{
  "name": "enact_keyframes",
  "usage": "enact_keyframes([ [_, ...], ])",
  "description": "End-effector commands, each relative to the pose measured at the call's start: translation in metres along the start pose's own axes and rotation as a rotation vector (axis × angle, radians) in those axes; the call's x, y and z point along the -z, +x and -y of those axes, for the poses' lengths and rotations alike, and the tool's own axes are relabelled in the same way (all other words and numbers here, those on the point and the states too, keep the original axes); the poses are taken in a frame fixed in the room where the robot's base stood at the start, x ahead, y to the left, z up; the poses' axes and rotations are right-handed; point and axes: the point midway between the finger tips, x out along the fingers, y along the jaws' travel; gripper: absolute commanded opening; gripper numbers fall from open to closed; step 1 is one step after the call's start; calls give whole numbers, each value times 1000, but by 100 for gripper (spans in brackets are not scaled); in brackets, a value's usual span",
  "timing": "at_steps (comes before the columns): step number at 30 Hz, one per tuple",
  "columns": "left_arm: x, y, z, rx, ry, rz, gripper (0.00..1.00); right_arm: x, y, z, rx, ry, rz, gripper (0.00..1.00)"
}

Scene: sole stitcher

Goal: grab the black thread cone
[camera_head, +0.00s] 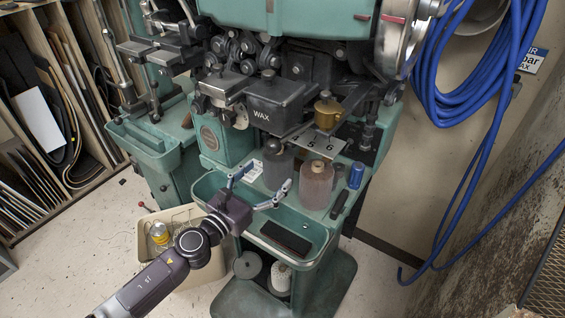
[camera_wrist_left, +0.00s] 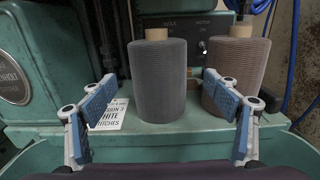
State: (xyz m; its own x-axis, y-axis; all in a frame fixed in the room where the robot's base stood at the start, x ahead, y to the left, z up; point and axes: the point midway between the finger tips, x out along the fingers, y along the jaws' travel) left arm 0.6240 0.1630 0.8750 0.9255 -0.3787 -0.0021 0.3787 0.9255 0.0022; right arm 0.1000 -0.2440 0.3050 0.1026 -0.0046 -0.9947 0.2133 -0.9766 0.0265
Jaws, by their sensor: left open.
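The black thread cone (camera_head: 277,168) stands upright on the green machine's ledge, below the WAX box. In the left wrist view the dark grey-black cone (camera_wrist_left: 159,82) is centred, its wooden core showing on top. My left gripper (camera_head: 268,178) is open and empty, just in front of the cone. In the left wrist view its blue-padded fingers (camera_wrist_left: 163,92) appear on either side of the cone, with a gap to each side. My right gripper is not in view.
A brown thread cone (camera_head: 316,185) stands close to the right of the black one. A white printed card (camera_wrist_left: 108,116) lies to its left. A blue can (camera_head: 356,175), a dark handle (camera_head: 340,205) and the tray rim (camera_head: 200,184) are nearby. A bin (camera_head: 148,255) stands below.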

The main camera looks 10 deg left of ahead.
Motion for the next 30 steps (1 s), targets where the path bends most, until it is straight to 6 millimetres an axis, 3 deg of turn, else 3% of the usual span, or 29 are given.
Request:
enact_keyframes([
  [6,-5,27,-1,0,-3,2,81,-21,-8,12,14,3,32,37],
  [12,-4,56,-2,0,-2,1,81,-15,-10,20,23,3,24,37],
  [22,-3,62,-2,1,-2,-1,81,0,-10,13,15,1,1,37],
  [30,-3,62,-2,1,-2,-1,51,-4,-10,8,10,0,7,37],
])
